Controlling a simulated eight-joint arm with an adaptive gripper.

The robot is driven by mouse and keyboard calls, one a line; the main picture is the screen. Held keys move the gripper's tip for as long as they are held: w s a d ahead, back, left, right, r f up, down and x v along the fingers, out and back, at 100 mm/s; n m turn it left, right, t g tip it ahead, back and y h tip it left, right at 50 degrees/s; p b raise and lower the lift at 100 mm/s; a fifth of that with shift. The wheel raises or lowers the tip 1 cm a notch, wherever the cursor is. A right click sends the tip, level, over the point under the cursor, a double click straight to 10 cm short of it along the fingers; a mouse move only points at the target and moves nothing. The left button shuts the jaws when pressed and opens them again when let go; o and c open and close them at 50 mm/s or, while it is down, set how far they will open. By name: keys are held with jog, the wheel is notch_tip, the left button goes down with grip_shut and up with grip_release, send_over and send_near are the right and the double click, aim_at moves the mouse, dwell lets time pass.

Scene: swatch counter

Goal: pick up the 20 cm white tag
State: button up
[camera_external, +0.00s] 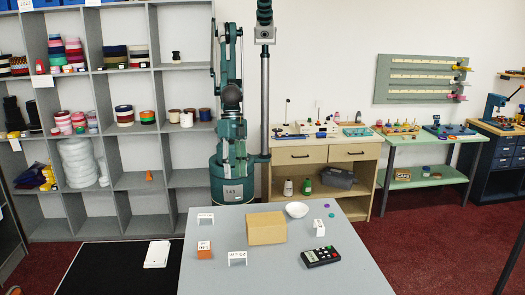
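Several small white tags stand on the grey table (330,276). One white tag (237,258) is near the front middle and bears dark print that may read 20 cm, too small to be sure. Another white tag (205,217) stands at the back left. A third white tag (204,245) is at an orange block (204,254) on the left. A white tag or block (319,228) stands at the right. My green arm is folded upright behind the table, apart from all the tags. I cannot make out my gripper's fingers or whether they are open.
A tan cardboard box (267,228) stands mid-table, behind and right of the front tag. A white bowl (297,209), small purple and green discs and a black keypad device (320,256) are to the right. The table's front is clear. A white item (157,254) lies on the black surface at left.

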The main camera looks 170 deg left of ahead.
jog(key=w+f+n+g+p, duration=0.25)
jog(key=w+n+p, duration=0.2)
jog(key=w, duration=0.95)
jog(key=n+p, duration=0.4)
jog(key=p, duration=0.1)
send_over(238, 255)
jog(key=s, duration=0.1)
jog(key=shift+g, duration=0.45)
notch_tip(238, 255, down, 9)
jog(key=shift+f, duration=0.1)
jog(key=shift+w+f+n+p, duration=0.25)
jog(key=shift+w+f+p, duration=0.1)
jog(key=shift+f, duration=0.1)
jog(key=shift+f, duration=0.2)
jog(key=shift+f, duration=1.15)
jog(key=shift+f, duration=0.1)
jog(key=shift+d+f+p, duration=0.1)
jog(key=shift+f+p, duration=0.4)
jog(key=shift+f, duration=2)
